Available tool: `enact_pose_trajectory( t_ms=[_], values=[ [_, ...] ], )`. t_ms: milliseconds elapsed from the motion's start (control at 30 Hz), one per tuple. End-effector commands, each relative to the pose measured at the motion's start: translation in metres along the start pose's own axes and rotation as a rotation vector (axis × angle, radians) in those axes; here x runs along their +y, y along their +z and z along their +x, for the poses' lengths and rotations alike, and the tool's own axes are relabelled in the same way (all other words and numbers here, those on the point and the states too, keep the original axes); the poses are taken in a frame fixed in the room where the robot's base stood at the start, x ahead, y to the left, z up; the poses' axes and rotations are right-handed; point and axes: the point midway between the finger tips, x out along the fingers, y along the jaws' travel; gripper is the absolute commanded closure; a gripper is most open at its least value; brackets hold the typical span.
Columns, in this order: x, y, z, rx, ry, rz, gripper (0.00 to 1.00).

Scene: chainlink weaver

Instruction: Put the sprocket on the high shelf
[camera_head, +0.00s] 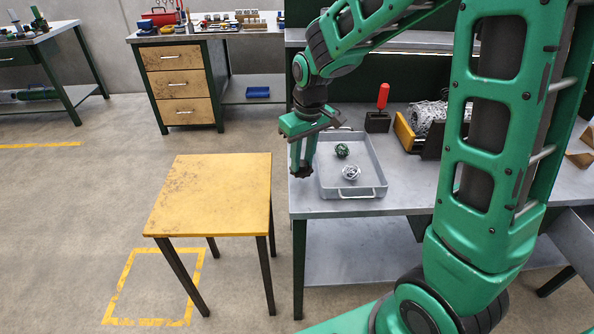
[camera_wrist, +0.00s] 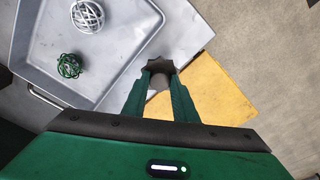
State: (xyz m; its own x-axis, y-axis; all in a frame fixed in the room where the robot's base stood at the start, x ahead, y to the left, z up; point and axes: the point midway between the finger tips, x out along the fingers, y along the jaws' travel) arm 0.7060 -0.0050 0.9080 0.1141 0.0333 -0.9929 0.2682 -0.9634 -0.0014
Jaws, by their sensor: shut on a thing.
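My gripper (camera_head: 303,163) is shut on a small dark sprocket (camera_head: 301,173), with jagged edges, at its fingertips. It hangs just left of the grey tray, near the workbench's left edge. In the wrist view the sprocket (camera_wrist: 160,65) shows between the two green fingers, partly hidden by them. A raised grey shelf (camera_head: 415,40) runs along the back of the workbench (camera_head: 400,195), partly hidden by my arm. A lower shelf (camera_head: 350,255) lies under the bench top.
The grey tray (camera_head: 375,192) holds a green wire ball (camera_head: 342,150) and a white wire ball (camera_head: 350,172). A red-handled tool (camera_head: 383,97) stands behind it. A yellow table (camera_head: 212,195) stands left of the bench. A drawer bench (camera_head: 180,85) is at the back.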

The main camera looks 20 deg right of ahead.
Motion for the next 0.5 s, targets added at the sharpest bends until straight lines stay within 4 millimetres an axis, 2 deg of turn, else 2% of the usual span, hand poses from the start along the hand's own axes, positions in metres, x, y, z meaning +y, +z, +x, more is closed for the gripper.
enact_pose_trajectory(
  t_ms=[100,333,500],
  values=[
    [0.002,-0.001,0.006,0.000,0.000,0.000,1.00],
    [0.002,0.003,0.036,-0.001,0.000,0.001,1.00],
    [0.002,0.004,0.041,0.002,0.001,0.001,1.00]
  ],
)
